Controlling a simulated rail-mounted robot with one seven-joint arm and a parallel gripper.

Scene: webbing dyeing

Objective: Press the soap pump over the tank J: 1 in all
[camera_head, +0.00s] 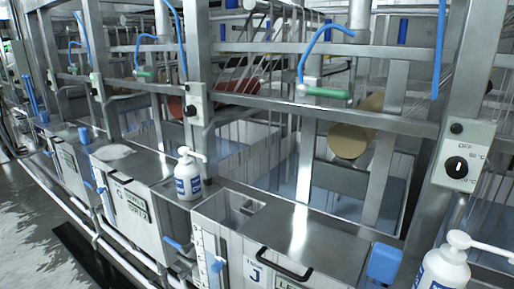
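A metal tank box with a label "J" (257,272) stands at the lower middle; its front is cut by the picture's bottom edge. A white soap pump bottle (188,186) with a blue label stands upright on the ledge left of it, its spout pointing right towards the small open compartment (222,206) beside the tank box. A second white soap pump bottle (443,270) stands at the lower right, partly cut off, its spout pointing right. Both pump heads look raised. My gripper is not in view.
Upright steel posts, a dial box (463,165) and blue hoses with green nozzles (328,92) crowd the space behind. Wet floor (35,225) lies left.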

